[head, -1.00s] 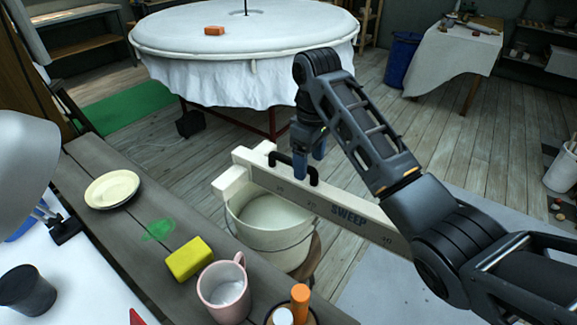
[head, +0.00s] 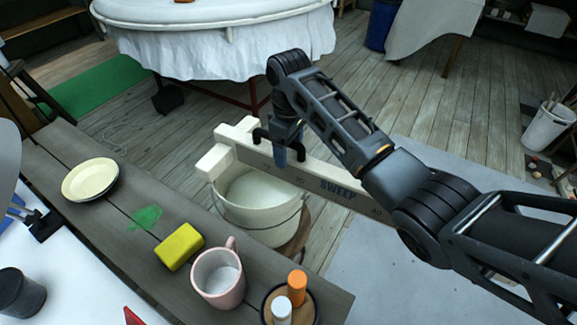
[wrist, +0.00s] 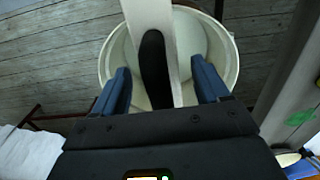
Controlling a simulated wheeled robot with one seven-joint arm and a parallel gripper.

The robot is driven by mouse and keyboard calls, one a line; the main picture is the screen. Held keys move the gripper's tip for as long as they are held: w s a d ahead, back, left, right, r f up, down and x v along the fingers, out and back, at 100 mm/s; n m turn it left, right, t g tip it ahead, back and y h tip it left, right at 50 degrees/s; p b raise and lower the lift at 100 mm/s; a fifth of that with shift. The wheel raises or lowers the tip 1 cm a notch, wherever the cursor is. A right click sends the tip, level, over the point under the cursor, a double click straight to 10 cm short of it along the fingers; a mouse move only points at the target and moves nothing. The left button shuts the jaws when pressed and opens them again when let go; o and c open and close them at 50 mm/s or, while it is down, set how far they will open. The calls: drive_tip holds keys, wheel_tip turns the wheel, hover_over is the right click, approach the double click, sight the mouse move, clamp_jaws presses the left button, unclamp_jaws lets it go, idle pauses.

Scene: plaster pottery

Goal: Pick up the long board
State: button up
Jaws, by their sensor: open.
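The long board (head: 321,184) is pale, with the word SWEEP on its side and a black handle (head: 262,136) on top. It lies across the white bucket (head: 262,212), and its far right part is hidden behind my arm. My gripper (head: 290,156) is at the board, beside the handle in the head view. In the wrist view my gripper (wrist: 164,90) is open, with a blue finger on each side of the board (wrist: 150,14) and the black handle (wrist: 154,65) between them. I cannot tell whether the fingers touch anything.
A grey plank table (head: 115,225) in front holds a plate (head: 90,179), a yellow sponge (head: 180,246), a pink mug (head: 218,275) and a small round tray with bottles. A round white-draped table (head: 215,50) stands behind.

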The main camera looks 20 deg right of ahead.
clamp_jaws()
drive_tip(key=shift+r, duration=0.2)
idle(0.6)
